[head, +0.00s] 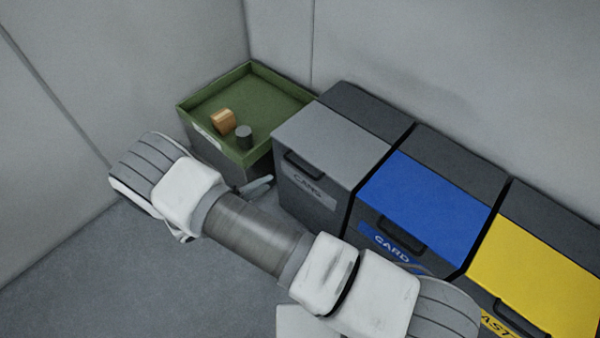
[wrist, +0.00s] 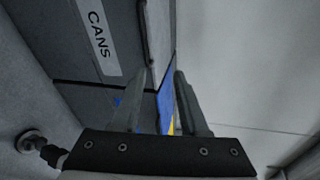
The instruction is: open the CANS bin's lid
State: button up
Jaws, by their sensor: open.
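The CANS bin (head: 312,205) is dark grey with a pale CANS label on its front. Its light grey lid (head: 330,140) is shut and lies flat, with a dark handle (head: 304,165) at the front edge. My gripper (head: 260,186) is mostly hidden behind my arm in the head view; a fingertip shows low in front of the bin's left end. In the wrist view the two fingers (wrist: 162,85) are spread and empty. The CANS label (wrist: 98,36) is left of them, and a light grey strip (wrist: 158,40) runs beyond the fingertips. I cannot tell any contact.
The blue CARD bin (head: 425,205) and a yellow-lidded bin (head: 540,265) stand to the right, both shut. A green tray (head: 205,100) at the left holds an orange-brown block (head: 223,121) and a grey cylinder (head: 244,137). Walls close in behind and left; floor (head: 130,285) is free in front.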

notch_tip(320, 180, down, 4)
jog(key=a+n+t, duration=0.1)
jog(key=n, duration=0.1)
jog(key=b, duration=0.4)
send_near(300, 167)
jog(key=shift+n, duration=0.4)
jog(key=x, duration=1)
jog(key=shift+w+f, duration=0.1)
jog(key=shift+f, duration=0.2)
grip_shut()
